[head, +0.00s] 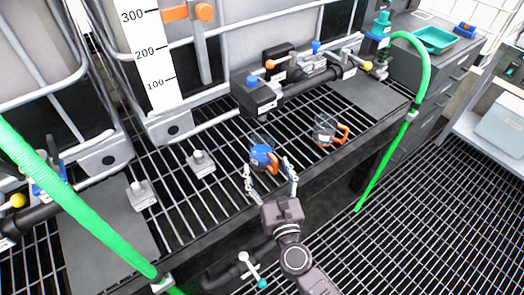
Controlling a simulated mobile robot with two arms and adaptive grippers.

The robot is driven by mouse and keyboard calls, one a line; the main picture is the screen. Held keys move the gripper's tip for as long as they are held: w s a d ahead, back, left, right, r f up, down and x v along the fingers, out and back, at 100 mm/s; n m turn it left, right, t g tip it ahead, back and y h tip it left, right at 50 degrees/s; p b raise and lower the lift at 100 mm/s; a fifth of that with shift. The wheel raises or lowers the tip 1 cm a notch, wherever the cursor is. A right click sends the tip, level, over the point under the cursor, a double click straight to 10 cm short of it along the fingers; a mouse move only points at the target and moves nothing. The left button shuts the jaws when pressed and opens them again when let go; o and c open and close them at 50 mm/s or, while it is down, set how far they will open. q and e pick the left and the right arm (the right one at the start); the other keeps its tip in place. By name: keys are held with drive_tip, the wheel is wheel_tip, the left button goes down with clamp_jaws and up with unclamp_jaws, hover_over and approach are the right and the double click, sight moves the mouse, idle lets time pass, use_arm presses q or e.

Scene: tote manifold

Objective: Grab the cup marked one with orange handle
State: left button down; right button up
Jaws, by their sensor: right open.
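A cup with an orange handle and blue showing in it (260,157) stands on the black grating near its front edge. A second, clear cup with an orange handle (325,130) stands to its right, farther back. Any number on either cup is too small to read. My right gripper (269,171) is open, its two fingers spread on the near side of the blue cup, one toward its left and one toward its right. I cannot tell whether they touch it. My left gripper is not in view.
A black valve manifold (300,88) runs behind the cups. Small grey blocks (201,163) stand on the grating to the left. Green hoses hang at the left (70,200) and right (388,160). A teal tray (434,40) sits on the cabinet at the back right.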

sight(264, 157)
drive_tip(key=shift+r+x, duration=0.25)
drive_tip(key=shift+x, duration=0.85)
drive_tip(key=x, duration=0.3)
drive_tip(key=shift+w+f+p, duration=0.1)
drive_tip(key=shift+w+p, duration=0.1)
drive_tip(key=shift+p, duration=0.2)
drive_tip(key=shift+w, duration=0.5)
drive_tip(key=c, duration=1.3)
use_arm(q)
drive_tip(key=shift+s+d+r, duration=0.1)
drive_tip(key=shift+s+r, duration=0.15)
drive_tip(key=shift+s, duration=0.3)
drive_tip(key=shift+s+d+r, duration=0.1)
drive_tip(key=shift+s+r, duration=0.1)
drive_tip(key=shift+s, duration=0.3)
use_arm(e)
drive_tip(key=shift+c, duration=0.5)
